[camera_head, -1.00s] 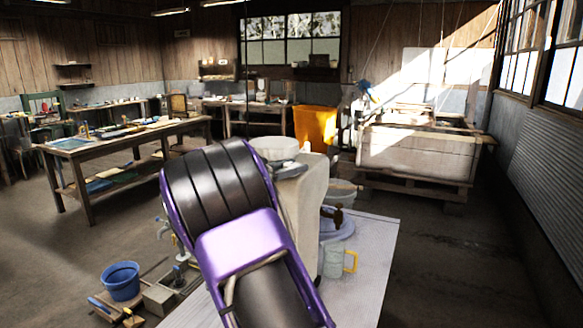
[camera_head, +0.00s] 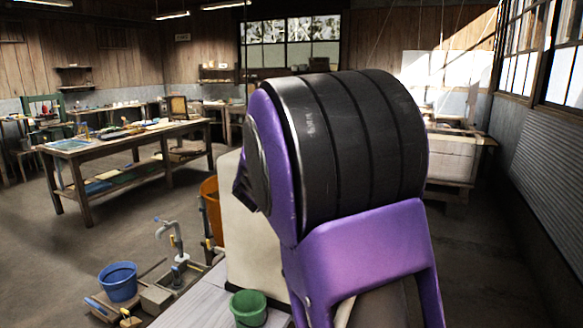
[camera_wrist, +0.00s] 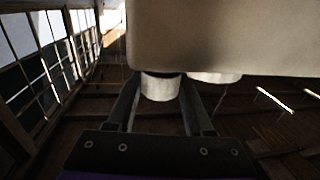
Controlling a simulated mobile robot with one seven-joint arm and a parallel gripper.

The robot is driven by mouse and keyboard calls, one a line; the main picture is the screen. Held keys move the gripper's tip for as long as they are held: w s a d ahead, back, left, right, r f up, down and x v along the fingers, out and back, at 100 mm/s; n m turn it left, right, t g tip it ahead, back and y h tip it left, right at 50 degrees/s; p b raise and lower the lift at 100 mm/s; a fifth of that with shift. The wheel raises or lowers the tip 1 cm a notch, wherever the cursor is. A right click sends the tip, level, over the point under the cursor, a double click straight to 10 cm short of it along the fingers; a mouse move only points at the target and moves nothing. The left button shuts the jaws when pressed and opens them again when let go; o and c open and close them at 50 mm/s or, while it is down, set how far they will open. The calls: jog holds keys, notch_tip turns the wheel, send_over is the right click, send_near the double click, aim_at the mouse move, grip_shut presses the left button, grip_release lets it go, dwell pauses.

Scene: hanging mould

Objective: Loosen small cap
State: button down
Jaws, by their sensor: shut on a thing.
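In the wrist view a small white cap (camera_wrist: 160,87) sits between the two fingers of my gripper (camera_wrist: 160,92), which is shut on it. The cap is against a large cream container (camera_wrist: 225,42) that fills the upper right. A second white round part (camera_wrist: 215,77) shows beside the cap on the same face, partly behind a finger. In the head view only the left part of the cream container (camera_head: 252,245) shows on the table. My purple and black arm hides the rest of it, the cap and my gripper.
A green bucket (camera_head: 248,308) stands on the pale table (camera_head: 190,305) in front of the container. A long workbench (camera_head: 130,140) stands further back left.

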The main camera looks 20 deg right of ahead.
jog(key=shift+d+f+n+t+y+b, duration=0.1)
jog(key=shift+n+t+y+b, duration=0.55)
jog(key=shift+y+b, duration=0.3)
jog(key=shift+d+f+n+t+y+b, duration=0.1)
jog(key=shift+n+t+y+b, duration=0.35)
jog(key=shift+n+y+b, duration=0.4)
jog(key=shift+r+n+t+y+b, duration=0.1)
jog(key=shift+n+t+y+b, duration=0.2)
jog(key=shift+n+y+b, duration=0.5)
jog(key=shift+r+n+t+y+p, duration=0.1)
jog(key=shift+n+t+y+p, duration=0.4)
jog(key=shift+y, duration=0.7)
jog(key=shift+r+n+y+p, duration=0.1)
jog(key=shift+n+y+p, duration=0.3)
jog(key=shift+y+p, duration=0.4)
jog(key=shift+a+n+y+p, duration=0.15)
jog(key=shift+n+y+p, duration=0.45)
jog(key=shift+y, duration=0.4)
jog(key=shift+c, duration=1.4)
grip_release()
